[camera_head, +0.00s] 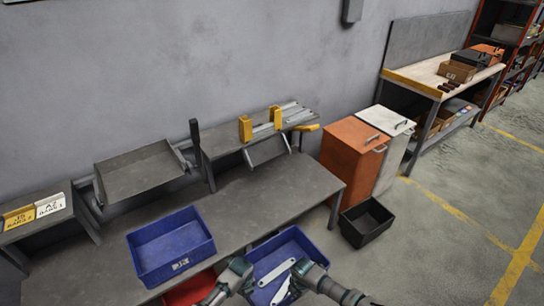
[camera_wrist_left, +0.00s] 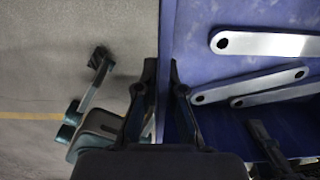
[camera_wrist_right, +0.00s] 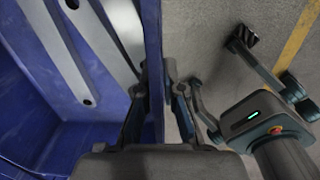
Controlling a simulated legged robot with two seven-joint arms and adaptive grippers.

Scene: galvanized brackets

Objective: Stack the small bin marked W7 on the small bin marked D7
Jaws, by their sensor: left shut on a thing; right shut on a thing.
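A blue bin (camera_head: 285,246) holds several flat galvanized brackets (camera_head: 276,272). Its marking is hidden. A second blue bin (camera_head: 170,240), empty, sits on the grey bench to the left. Its small front label looks like D7. I cannot tell how high the held bin is above the bench.
A red bin (camera_head: 191,291) is partly visible beside my left gripper. The grey bench (camera_head: 270,192) is clear behind the bins. A black crate (camera_head: 367,222) stands on the floor by orange (camera_head: 350,157) and white cabinets (camera_head: 392,140).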

